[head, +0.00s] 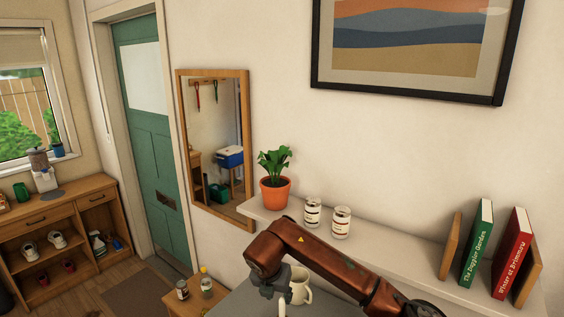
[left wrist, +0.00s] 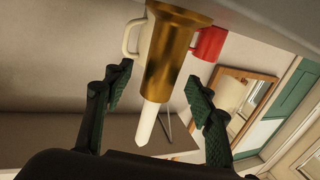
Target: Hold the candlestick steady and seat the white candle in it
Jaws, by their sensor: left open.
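The brass candlestick (left wrist: 172,55) shows in the left wrist view, which is upside down. The white candle (left wrist: 148,122) extends from the candlestick's narrow end, in line with it, and its tapered tip is bare. How deep it sits is hidden. My left gripper (left wrist: 160,95) is open, with one green-padded finger on each side of the candle and candlestick, apart from both.
A red mug (left wrist: 209,43) is beside the candlestick. The wall shelf (head: 400,254) holds a potted plant (head: 275,190), two jars and books. A mirror (head: 215,150) hangs at left.

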